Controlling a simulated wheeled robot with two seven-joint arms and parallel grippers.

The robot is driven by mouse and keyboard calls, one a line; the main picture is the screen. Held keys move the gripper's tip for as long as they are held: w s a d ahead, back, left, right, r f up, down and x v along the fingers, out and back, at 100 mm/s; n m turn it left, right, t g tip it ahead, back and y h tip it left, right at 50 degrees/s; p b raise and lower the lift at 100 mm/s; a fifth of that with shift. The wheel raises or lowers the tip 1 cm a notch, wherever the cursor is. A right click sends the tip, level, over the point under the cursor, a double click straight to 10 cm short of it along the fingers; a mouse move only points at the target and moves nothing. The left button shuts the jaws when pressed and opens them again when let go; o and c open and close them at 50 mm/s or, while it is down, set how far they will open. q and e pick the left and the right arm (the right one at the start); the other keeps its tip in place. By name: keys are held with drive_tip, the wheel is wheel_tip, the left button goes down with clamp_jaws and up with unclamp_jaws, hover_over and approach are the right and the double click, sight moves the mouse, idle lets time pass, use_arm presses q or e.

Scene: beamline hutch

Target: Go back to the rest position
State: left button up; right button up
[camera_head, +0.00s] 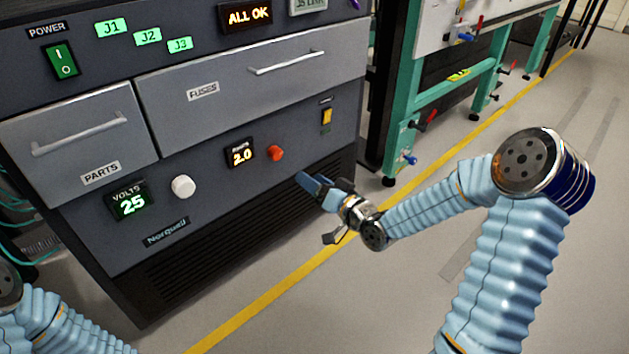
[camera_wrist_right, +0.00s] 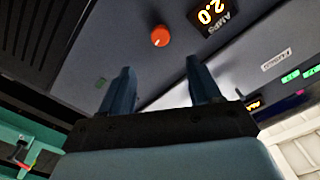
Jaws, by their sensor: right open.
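My right gripper (camera_head: 316,186) is in front of the lower part of the dark cabinet (camera_head: 215,190), just below and right of the orange knob (camera_head: 276,153). In the right wrist view its two blue fingers (camera_wrist_right: 160,88) are apart with nothing between them. The orange knob shows beyond the fingertips in that view (camera_wrist_right: 160,36), apart from them. Only part of my left arm shows at the lower left of the head view; its gripper is out of the picture.
The cabinet has a white knob (camera_head: 183,187), a parts drawer (camera_head: 80,145) and a fuses drawer (camera_head: 250,85), both closed. A teal frame (camera_head: 403,110) stands at the back right. Open floor with a yellow line (camera_head: 270,298) lies in front of the cabinet.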

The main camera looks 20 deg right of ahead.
drive_tip(key=s+a+f+g, duration=0.4)
drive_tip(key=f, duration=0.6)
drive_tip(key=s+a+f+g, duration=0.3)
drive_tip(key=a+f+g, duration=0.15)
drive_tip(key=f, duration=0.45)
drive_tip(key=s+a+f+n+g+h, duration=0.1)
drive_tip(key=s+a+f+g, duration=0.1)
drive_tip(key=s+f+g, duration=0.35)
drive_tip(key=s+a+f+g+h, duration=0.1)
drive_tip(key=s+a+f+g, duration=0.1)
drive_tip(key=s+f, duration=0.65)
drive_tip(key=s+r+p, duration=0.4)
drive_tip(key=r+p, duration=1)
drive_tip(key=r, duration=0.2)
drive_tip(key=shift+s+a+r+p, duration=0.2)
drive_tip(key=shift+a+p, duration=0.1)
drive_tip(key=shift+p, duration=0.1)
drive_tip(key=shift+f, duration=0.1)
